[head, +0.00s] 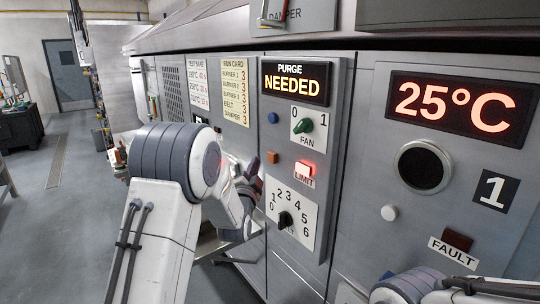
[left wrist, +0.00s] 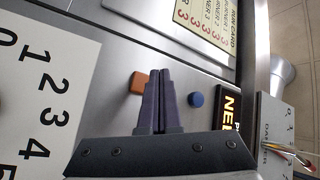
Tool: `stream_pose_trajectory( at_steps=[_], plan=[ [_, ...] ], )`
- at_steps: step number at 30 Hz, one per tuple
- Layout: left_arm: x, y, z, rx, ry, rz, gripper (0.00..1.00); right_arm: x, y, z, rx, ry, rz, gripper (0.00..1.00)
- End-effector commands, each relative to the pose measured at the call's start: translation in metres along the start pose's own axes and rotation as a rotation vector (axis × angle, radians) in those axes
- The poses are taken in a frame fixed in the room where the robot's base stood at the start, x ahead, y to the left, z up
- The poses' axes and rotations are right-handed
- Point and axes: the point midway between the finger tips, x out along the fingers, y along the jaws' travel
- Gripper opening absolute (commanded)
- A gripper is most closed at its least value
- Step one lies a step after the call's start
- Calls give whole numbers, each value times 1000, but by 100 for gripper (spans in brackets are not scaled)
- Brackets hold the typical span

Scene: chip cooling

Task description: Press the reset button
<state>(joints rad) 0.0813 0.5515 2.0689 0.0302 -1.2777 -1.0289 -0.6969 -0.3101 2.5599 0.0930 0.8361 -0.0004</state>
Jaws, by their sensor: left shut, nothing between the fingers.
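No button in view carries a readable reset label. An orange square button (head: 272,157) and a blue round button (head: 272,118) sit on the grey panel. A lit red button (head: 303,168) is marked LIMIT. My left gripper (head: 253,180) is in front of the panel, just left of and below the orange button in the head view. In the left wrist view its shut, empty fingers (left wrist: 160,72) point at the panel between the orange button (left wrist: 138,82) and the blue button (left wrist: 196,99). I cannot tell whether they touch the panel. My right gripper is out of view.
A black dial (head: 286,219) numbered 0 to 6 and a green FAN knob (head: 304,125) are close by. The display (head: 295,81) reads PURGE NEEDED. Another display (head: 459,107) reads 25°C. A dark red button (head: 458,240) stands above a FAULT label.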

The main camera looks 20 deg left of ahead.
Motion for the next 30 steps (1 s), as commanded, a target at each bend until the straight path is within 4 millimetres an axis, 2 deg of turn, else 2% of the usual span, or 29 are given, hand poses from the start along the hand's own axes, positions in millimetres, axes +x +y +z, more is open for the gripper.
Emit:
stream_pose_trajectory(
  at_steps=[9, 30],
  plan=[
    [17, 13, -12, 0, 1, -1, 0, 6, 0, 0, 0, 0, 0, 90],
    [18, 13, -12, 0, 0, -1, 0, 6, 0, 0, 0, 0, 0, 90]
  ],
)
